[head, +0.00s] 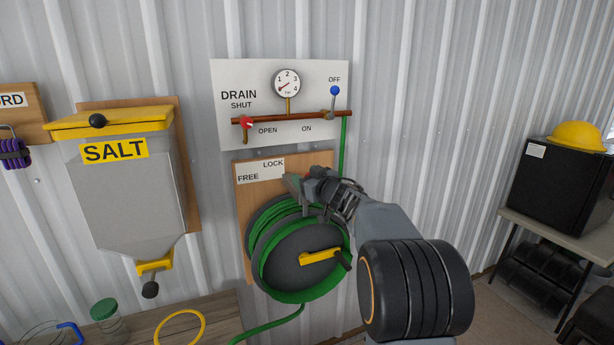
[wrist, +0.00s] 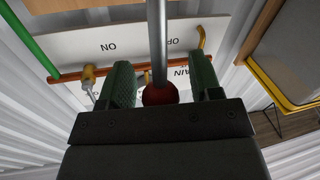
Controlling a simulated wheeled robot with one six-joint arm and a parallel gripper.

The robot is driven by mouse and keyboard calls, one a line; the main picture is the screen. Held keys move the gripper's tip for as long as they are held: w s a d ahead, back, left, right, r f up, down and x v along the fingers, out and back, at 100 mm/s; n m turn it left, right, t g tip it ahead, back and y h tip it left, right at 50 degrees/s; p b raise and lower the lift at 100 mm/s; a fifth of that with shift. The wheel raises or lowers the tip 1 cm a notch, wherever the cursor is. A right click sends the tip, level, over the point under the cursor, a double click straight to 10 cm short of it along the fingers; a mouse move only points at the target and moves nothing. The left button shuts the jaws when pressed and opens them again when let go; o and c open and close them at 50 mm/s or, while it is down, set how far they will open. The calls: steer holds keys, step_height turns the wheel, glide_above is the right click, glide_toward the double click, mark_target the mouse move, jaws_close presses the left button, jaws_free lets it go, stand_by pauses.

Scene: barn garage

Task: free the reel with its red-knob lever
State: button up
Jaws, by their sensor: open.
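The hose reel (head: 300,262) is grey with green hose wound on it and a yellow crank. It hangs on a wooden board below a label (head: 260,170) reading LOCK and FREE. In the wrist view the lever's red knob (wrist: 160,94) sits between my gripper's two green fingers, with its grey rod (wrist: 158,40) running up the picture. My gripper (head: 292,184) is open around the knob, with gaps visible on both sides. In the head view my gripper is just below the word LOCK and hides the lever and knob, so the lever's setting cannot be read there.
Above is the drain panel (head: 230,80) with a gauge, copper pipe, a red-handled tap (head: 247,122) and a blue-knobbed lever (head: 335,91). A salt bin (head: 122,195) hangs at left. A bench (head: 215,312) stands below; a black cabinet (head: 560,180) stands at right.

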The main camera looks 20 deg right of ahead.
steer(key=shift+w, duration=0.1)
steer(key=shift+c, duration=0.2)
jaws_close()
stand_by(0.4)
